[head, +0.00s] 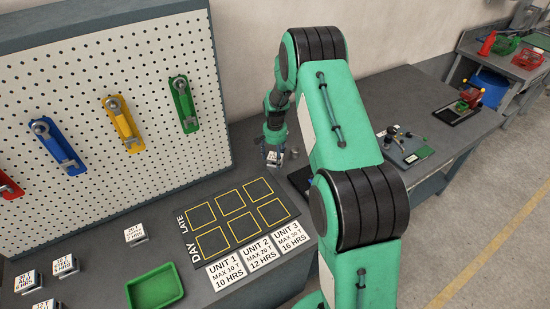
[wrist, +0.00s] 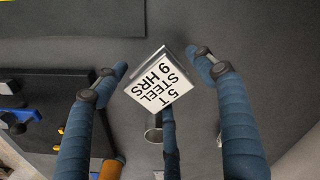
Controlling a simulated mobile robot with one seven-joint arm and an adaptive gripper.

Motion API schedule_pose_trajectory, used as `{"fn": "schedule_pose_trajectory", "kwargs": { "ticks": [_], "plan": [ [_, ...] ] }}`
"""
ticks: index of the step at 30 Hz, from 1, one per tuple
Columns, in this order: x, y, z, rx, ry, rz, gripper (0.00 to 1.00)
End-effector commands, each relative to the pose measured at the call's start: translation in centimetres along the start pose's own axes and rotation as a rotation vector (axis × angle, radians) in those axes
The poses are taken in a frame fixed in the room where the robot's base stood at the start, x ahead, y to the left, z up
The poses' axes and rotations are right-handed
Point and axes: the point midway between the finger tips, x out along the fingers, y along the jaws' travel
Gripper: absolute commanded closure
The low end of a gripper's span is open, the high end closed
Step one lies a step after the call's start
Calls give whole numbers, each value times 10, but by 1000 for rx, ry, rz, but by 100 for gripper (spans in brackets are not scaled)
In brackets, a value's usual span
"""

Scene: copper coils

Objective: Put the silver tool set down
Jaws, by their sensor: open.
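A silver-sided block (wrist: 165,80) with a white top label reading "5 T STEEL 9 HRS" lies between my gripper's spread fingers in the wrist view. I take it as the silver tool set. It also shows in the head view (head: 273,158), small, under my gripper (head: 275,145) on the bench behind the marked mat. I see no finger clearly clamped on the block. Whether it touches the bench is hard to tell.
A small silver cylinder (head: 294,154) stands close right of the block. The black mat (head: 238,213) with yellow-outlined squares is empty. Several labelled blocks and a green tray (head: 155,288) are at front left. A pegboard (head: 110,110) with coloured holders stands behind.

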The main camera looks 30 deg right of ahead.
Motion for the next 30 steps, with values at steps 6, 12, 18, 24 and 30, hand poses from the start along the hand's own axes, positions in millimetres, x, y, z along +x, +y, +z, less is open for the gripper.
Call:
{"fn": "schedule_pose_trajectory", "kwargs": {
  "ticks": [6,12,18,24,30],
  "plan": [
    [-4,0,0,0,1,0,30],
    [-20,0,-1,0,3,-1,30],
    [-48,0,-1,0,3,-2,30],
    [-82,0,0,0,2,-1,30],
    [-109,0,0,0,1,-1,30]
  ]
}}
